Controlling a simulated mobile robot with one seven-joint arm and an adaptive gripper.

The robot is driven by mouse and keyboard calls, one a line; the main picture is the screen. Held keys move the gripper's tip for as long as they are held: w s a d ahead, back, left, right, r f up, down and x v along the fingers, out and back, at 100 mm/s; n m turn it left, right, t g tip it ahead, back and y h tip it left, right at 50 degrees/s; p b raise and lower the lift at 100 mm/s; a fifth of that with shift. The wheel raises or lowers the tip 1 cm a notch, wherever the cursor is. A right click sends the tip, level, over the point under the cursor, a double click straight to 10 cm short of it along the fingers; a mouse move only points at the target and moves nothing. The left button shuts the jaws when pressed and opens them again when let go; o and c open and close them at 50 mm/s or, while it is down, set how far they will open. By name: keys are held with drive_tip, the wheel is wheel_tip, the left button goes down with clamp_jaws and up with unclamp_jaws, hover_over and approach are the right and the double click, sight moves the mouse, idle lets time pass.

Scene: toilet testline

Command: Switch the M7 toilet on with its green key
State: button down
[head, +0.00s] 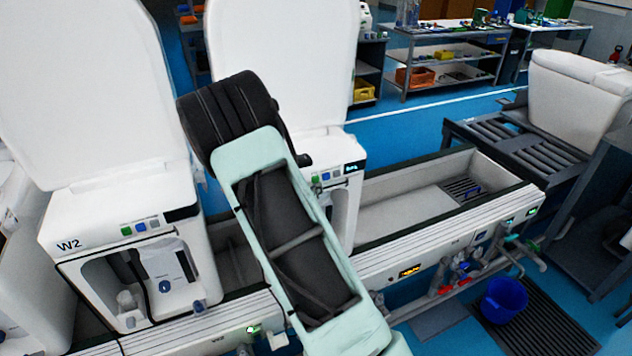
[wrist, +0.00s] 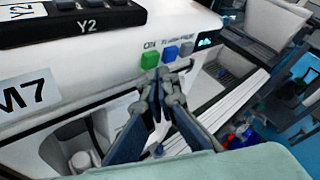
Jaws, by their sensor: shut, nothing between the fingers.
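The M7 toilet (head: 345,160) stands behind my arm in the head view, with its white lid raised. In the wrist view, its M7 label (wrist: 28,92) is at the left. The green key (wrist: 149,60) is on its front panel, left of a blue key (wrist: 169,54) and a grey key (wrist: 186,48). A small display (wrist: 207,41) is lit beside them. My gripper (wrist: 163,78) is shut and empty, its tips just below the green and blue keys in the picture. I cannot tell whether they touch the panel.
The W2 toilet (head: 68,246) stands left of M7, with similar keys. A dark Y2 strip (wrist: 88,27) lies above M7's panel. An open trough (head: 400,210) is to the right. A blue bucket (head: 503,300) stands on the floor, and shelves (head: 445,55) stand behind.

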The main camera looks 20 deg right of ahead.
drive_tip(key=s, duration=0.6)
drive_tip(key=shift+b, duration=0.3)
drive_tip(key=shift+d, duration=0.15)
